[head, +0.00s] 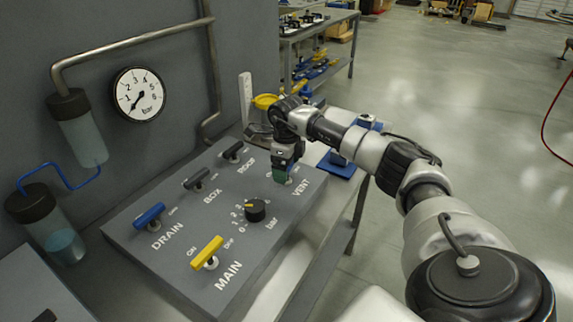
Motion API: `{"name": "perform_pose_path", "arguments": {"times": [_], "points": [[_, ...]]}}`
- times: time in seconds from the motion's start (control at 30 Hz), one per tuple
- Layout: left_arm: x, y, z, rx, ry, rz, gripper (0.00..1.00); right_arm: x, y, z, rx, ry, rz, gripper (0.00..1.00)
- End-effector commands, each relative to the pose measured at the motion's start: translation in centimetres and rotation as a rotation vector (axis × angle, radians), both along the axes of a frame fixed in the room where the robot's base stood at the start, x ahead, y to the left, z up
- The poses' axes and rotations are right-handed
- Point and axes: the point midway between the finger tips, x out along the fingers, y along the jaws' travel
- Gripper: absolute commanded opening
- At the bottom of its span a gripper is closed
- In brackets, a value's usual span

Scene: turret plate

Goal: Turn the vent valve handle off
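The vent valve handle (281,175) is green and sits beside the VENT label on the sloped grey panel (175,262). Only a small part of it shows below my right gripper, so I cannot tell which way it is turned. My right gripper (284,167) points down over this handle, with its fingers at or around it. The fingers are dark and small here, and I cannot tell whether they are closed on it. My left gripper is not in view.
The panel also carries the blue DRAIN handle (149,215), dark BOX (196,178) and ROOF (232,151) handles, the yellow MAIN handle (207,251) and a black knob (255,209). A pressure gauge (139,94) hangs on the wall. Open floor lies at right.

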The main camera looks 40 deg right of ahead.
Motion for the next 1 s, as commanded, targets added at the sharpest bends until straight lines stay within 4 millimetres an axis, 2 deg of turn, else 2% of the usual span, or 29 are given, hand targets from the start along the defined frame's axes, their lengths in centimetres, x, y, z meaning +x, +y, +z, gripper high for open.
{"name": "perform_pose_path", "arguments": {"times": [0.4,0.93,0.97,1.0], "points": [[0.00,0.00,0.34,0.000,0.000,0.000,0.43,0.06,-0.10,0.20,-0.002,-0.004,-0.182,0.67],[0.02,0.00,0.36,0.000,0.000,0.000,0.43,0.09,-0.12,0.21,-0.002,-0.006,-0.207,0.67],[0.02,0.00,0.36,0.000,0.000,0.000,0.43,0.09,-0.12,0.21,-0.002,-0.006,-0.207,0.92],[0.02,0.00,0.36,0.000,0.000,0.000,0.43,0.09,-0.12,0.21,-0.001,-0.006,-0.207,0.98]]}}
